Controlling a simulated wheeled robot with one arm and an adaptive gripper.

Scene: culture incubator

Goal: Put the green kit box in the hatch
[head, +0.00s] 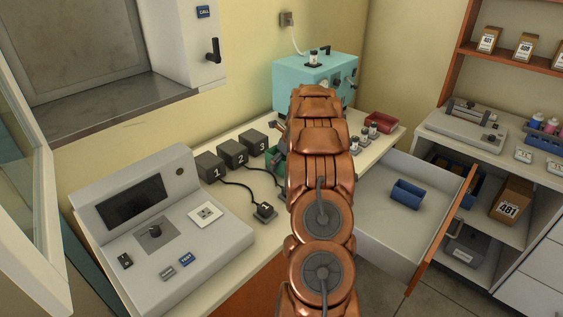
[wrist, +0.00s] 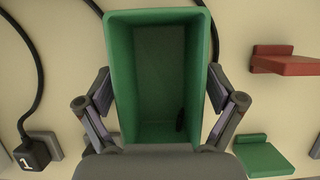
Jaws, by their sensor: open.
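The green kit box (wrist: 122,75) is an open-topped bin, seen from above in the wrist view. A small dark item shows inside it near the lower right. My gripper (wrist: 160,88) is open, with one finger on each side of the box; I cannot tell whether they touch it. In the head view my copper arm hides most of the box, and only a green edge (head: 276,164) shows left of the arm. The hatch (head: 85,50) appears to be the wall recess with a grey sill at upper left.
A glazed door panel (head: 22,165) stands at the left edge. A grey console (head: 160,228) and several numbered black blocks (head: 233,153) with cables crowd the bench. A teal machine (head: 310,78) stands behind.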

